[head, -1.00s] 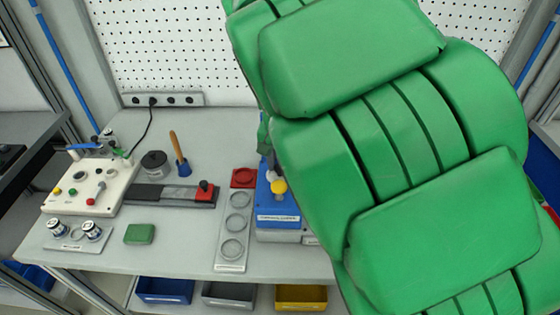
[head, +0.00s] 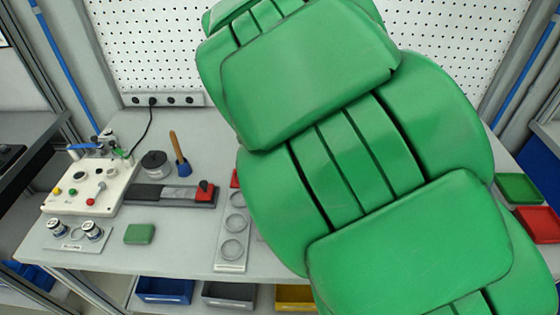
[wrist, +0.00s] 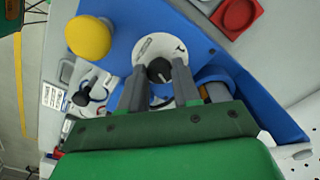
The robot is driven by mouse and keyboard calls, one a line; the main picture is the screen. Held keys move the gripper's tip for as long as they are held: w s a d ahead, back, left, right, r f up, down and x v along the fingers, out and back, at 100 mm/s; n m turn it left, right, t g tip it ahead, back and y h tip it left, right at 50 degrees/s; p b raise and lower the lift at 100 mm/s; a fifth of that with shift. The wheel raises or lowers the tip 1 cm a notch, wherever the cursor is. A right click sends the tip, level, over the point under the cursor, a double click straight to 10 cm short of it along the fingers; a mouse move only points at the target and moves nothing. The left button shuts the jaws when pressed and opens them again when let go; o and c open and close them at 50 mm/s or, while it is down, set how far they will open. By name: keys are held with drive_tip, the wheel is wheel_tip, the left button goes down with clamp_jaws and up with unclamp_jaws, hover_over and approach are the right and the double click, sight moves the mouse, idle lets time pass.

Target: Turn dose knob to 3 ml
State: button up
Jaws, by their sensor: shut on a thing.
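In the wrist view a dark dose knob (wrist: 159,69) with a pale pointer line sits on a round white dial (wrist: 146,50) on a blue machine (wrist: 118,18). My gripper (wrist: 160,78) has its two grey fingers on either side of the knob and is shut on it. The dial's marks are too small and blurred to read, so I cannot tell the dose shown. In the head view my green arm covers the machine, the knob and the gripper.
A yellow button (wrist: 88,36) stands up beside the dial. A red part (wrist: 236,14) lies near the machine. In the head view a white control box (head: 90,188), a green block (head: 139,234) and a tray with round rings (head: 232,262) stand on the bench.

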idle(0.4)
drive_tip(key=o, duration=1.1)
drive_tip(key=shift+c, duration=0.2)
drive_tip(key=shift+r, duration=0.15)
wheel_tip(320, 180, up, 7)
drive_tip(key=shift+r, duration=0.3)
